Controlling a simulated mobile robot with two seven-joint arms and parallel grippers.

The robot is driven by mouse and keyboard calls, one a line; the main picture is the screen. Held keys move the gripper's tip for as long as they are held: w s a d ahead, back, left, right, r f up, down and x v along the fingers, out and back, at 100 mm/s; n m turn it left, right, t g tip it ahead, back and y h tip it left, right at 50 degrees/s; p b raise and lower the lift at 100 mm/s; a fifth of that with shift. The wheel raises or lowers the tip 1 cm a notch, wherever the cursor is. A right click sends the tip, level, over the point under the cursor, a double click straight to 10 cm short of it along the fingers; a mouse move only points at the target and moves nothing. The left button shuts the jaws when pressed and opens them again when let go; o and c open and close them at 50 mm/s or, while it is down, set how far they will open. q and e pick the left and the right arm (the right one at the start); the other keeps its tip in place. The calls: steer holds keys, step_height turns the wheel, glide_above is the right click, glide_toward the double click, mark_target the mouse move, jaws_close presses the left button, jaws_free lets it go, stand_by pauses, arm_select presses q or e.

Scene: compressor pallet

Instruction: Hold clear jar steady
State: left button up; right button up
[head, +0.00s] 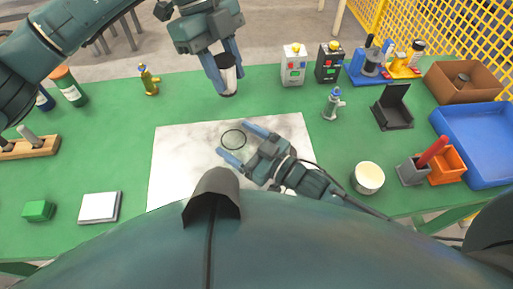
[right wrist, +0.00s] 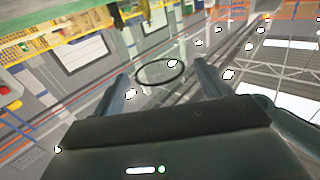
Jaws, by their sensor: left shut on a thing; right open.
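A thin dark ring (head: 233,138) shows over the pale mat (head: 180,160) in the head view. It looks like the rim of the clear jar, whose walls I cannot make out. My right gripper (head: 238,141) is open, with its blue fingertips on either side of the ring. In the right wrist view the ring (right wrist: 160,73) appears between the two spread fingers (right wrist: 160,80), with background visible through it. I cannot tell whether the fingers touch it. My left gripper (head: 222,72) is shut on a black-and-white cylindrical container (head: 228,78) at the far side of the table.
The green table (head: 120,125) holds a yellow figure-like fitting (head: 148,80), white (head: 293,65) and dark (head: 329,62) boxes, and a grey fitting (head: 333,104). A round tin (head: 368,178) stands right of my right gripper. A blue tray (head: 475,140) lies far right. The left middle is clear.

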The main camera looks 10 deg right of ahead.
steer(key=shift+x, duration=0.95)
steer(key=c, duration=1.1)
arm_select(q)
step_height(320, 180, down, 13)
stand_by(0.6)
steer(key=o, duration=1)
steer(key=shift+o, duration=0.2)
